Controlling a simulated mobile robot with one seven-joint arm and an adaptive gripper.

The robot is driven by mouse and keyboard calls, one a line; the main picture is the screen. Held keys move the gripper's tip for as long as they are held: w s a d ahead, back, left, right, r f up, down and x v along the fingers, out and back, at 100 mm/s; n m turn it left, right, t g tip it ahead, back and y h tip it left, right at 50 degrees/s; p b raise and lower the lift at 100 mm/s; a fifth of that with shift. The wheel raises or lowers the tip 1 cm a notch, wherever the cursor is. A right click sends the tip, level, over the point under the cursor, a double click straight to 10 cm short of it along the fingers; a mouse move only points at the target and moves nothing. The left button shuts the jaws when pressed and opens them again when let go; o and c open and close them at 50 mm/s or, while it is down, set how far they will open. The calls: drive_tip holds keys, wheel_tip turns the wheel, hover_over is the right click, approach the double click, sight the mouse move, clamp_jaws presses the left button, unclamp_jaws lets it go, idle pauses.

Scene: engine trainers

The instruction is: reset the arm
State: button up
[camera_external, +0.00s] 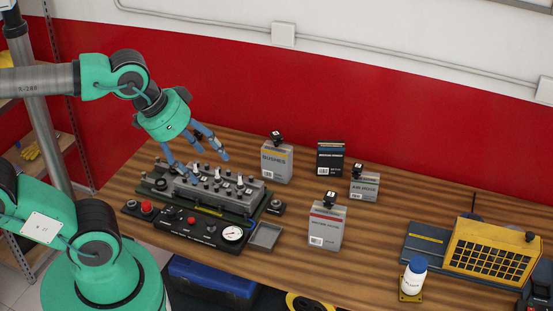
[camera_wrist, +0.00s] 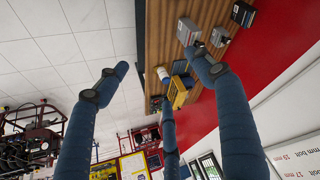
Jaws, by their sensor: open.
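My arm comes in from the left in the external view, with the teal wrist bent down to the right. My gripper (camera_external: 198,158) has blue fingers spread apart and points down and to the right above the engine trainer (camera_external: 215,188). In the wrist view my gripper (camera_wrist: 155,62) shows three separated blue fingers with nothing between them. The trainer is a grey block with knobs on a dark base. I cannot tell the exact gap between fingertips and trainer.
On the wooden table (camera_external: 375,262) stand several grey boxes, including a bushes box (camera_external: 277,163) and a red-striped box (camera_external: 327,228). A control panel with a gauge (camera_external: 232,234), small tray (camera_external: 264,237), white bottle (camera_external: 413,276) and yellow unit (camera_external: 490,250) are also there. A red wall is behind.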

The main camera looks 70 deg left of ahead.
wheel_tip(320, 180, down, 10)
drive_tip(key=b, duration=0.9)
idle(0.8)
